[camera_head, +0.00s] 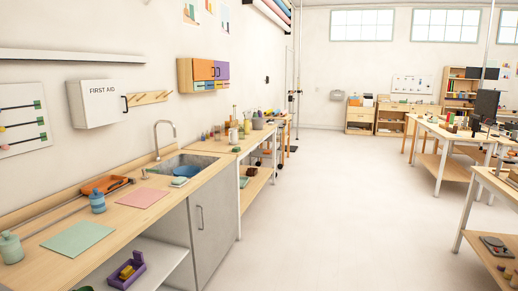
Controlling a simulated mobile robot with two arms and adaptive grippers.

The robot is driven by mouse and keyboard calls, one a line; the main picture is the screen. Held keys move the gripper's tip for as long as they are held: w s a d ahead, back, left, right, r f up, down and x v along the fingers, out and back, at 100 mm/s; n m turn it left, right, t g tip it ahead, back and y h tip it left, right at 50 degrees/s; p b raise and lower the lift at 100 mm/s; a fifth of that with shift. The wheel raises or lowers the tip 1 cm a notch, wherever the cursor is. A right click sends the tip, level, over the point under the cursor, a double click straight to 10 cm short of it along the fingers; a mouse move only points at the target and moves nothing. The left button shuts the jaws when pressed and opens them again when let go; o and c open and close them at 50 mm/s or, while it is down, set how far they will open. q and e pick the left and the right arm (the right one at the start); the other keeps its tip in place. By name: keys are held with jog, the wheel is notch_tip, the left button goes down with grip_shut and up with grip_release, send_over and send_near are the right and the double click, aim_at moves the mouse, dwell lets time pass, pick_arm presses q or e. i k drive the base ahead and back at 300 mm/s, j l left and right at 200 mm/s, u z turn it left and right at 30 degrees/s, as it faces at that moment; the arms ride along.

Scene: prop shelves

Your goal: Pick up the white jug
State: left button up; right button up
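I cannot make out a white jug for certain. A pale upright vessel (233,135) stands among small bottles on the wooden bench beyond the sink, but it is too small to tell whether it is a jug. A grey tub (258,123) stands behind it on the same bench. Neither of my grippers is in view.
The near counter (112,228) on the left holds a blue bottle (97,203), a green jar (11,248), an orange tool (105,184) and flat sheets. The sink (190,165) follows. Workbenches (447,134) line the right. The floor (330,200) between is clear.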

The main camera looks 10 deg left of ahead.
aim_at(232, 135)
jog(key=i+z, duration=0.15)
jog(key=i, duration=0.7)
jog(key=i+l, duration=0.1)
jog(key=i, duration=2.2)
jog(key=i+u, duration=0.15)
jog(key=i, duration=0.45)
jog(key=i+u, duration=0.15)
jog(key=i, duration=0.4)
jog(key=i+u, duration=0.15)
jog(key=i, duration=0.45)
jog(key=i+l+u, duration=0.15)
jog(key=i, duration=0.4)
jog(key=i+u, duration=0.1)
jog(key=i, duration=0.75)
jog(key=i+l, duration=0.1)
jog(key=i, duration=0.7)
jog(key=i+u, duration=0.4)
jog(key=i+l+u, duration=0.15)
jog(key=u, duration=0.2)
jog(key=i+l+u, duration=0.2)
jog(key=u, duration=0.2)
jog(key=i, duration=0.1)
